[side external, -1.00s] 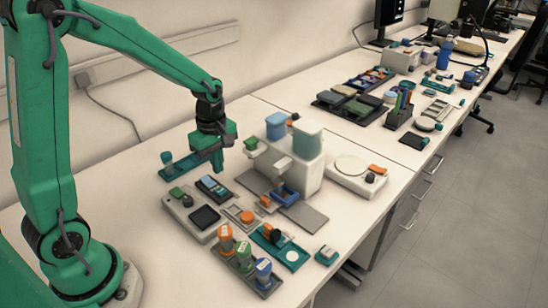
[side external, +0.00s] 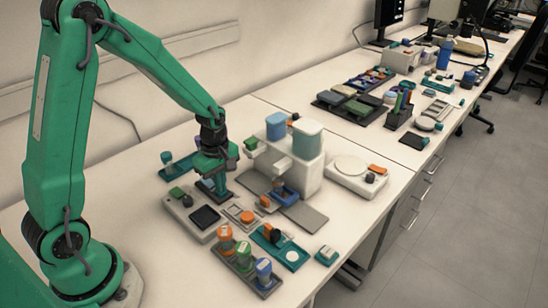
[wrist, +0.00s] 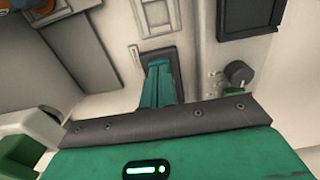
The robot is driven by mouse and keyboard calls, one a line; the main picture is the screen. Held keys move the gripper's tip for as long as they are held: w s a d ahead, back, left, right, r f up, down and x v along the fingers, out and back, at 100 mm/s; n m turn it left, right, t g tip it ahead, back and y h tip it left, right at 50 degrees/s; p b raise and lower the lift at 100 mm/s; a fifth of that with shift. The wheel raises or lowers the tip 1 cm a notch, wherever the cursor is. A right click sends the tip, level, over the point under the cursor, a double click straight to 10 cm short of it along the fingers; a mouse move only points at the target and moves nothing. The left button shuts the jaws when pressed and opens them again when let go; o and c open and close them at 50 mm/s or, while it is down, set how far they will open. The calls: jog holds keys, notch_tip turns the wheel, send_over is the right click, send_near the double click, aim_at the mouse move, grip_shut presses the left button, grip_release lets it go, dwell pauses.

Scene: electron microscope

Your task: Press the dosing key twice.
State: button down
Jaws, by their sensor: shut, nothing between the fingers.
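My gripper (side external: 221,193) is shut and empty. It points down at a small dark-framed unit (side external: 204,188) between the control box and the white dispenser. In the wrist view my teal fingers (wrist: 162,70) cover most of this dark frame (wrist: 178,54); whether they touch it I cannot tell. No label is readable, so I cannot say for sure which part is the dosing key; it may be on this unit, under my fingers. An orange round button (side external: 247,217) sits on a pale plate in front of the dispenser (side external: 297,165).
The control box (side external: 190,213) has a dark screen, also in the wrist view (wrist: 250,15), and a dark knob (wrist: 238,73). A rack with several capped vials (side external: 246,266) stands in front. A round-topped balance (side external: 350,170) stands right of the dispenser.

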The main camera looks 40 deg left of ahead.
jog(key=shift+f, duration=1.15)
jog(key=shift+s, duration=0.1)
jog(key=shift+r, duration=0.15)
notch_tip(320, 180, up, 15)
jog(key=shift+w+f, duration=0.2)
jog(key=shift+w, duration=0.1)
dwell(0.5)
jog(key=s+d+r+m+t, duration=0.2)
jog(key=s+r+m, duration=0.2)
jog(key=s+m, duration=0.3)
jog(key=s+d+r+m+t, duration=0.3)
jog(key=s+r+m, duration=0.2)
jog(key=m, duration=0.6)
jog(key=shift+s+r+t, duration=0.15)
jog(key=shift+s+t, duration=0.15)
jog(key=shift+s, duration=1.1)
